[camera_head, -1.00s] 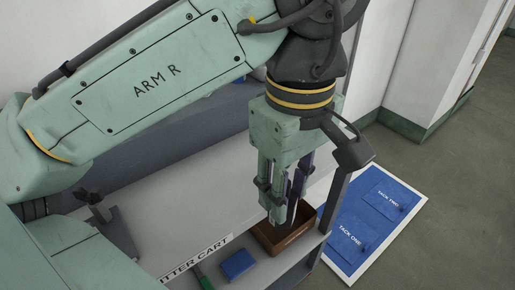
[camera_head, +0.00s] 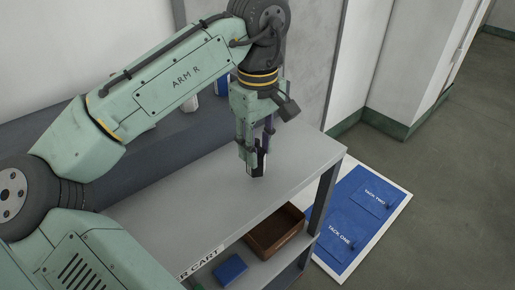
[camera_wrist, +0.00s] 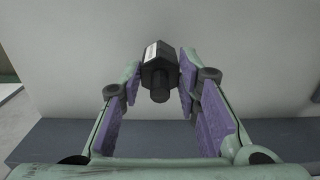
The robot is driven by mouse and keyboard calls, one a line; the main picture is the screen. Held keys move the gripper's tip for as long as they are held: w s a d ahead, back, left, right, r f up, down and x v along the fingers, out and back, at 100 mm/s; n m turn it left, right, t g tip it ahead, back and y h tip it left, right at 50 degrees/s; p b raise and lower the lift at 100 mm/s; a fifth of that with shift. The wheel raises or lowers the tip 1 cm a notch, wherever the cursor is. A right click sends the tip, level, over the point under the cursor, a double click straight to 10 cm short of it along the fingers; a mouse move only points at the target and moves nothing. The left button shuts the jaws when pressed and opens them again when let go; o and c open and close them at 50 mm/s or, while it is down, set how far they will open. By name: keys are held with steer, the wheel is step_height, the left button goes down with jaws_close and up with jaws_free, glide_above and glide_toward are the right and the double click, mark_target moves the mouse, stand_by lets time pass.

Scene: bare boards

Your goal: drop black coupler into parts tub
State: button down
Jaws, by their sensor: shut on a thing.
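My gripper (camera_head: 257,158) is shut on the black coupler (camera_wrist: 160,72), a dark hexagonal piece with a narrower round end and a white label on its side. In the wrist view it sits between the purple finger pads. In the head view the coupler (camera_head: 260,163) hangs below the fingers, over the cart's grey top; I cannot tell whether it touches. A brown open-topped tub (camera_head: 262,249), which looks like the parts tub, stands on the lower shelf, down and right of my gripper. The part of its inside that I see looks empty.
The cart's grey top (camera_head: 200,200) is mostly clear, and its edge and post (camera_head: 323,200) stand near the tub. A blue box (camera_head: 230,269) lies left of the tub. Blue panels marked TACK ONE (camera_head: 338,250) and TACK TWO (camera_head: 368,203) lie at the right.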

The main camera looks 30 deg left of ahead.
mark_target(260, 171)
steer(key=shift+f, duration=0.9)
steer(key=shift+f, duration=0.3)
steer(key=c, duration=1.2)
jaws_free()
steer(key=shift+r, duration=0.1)
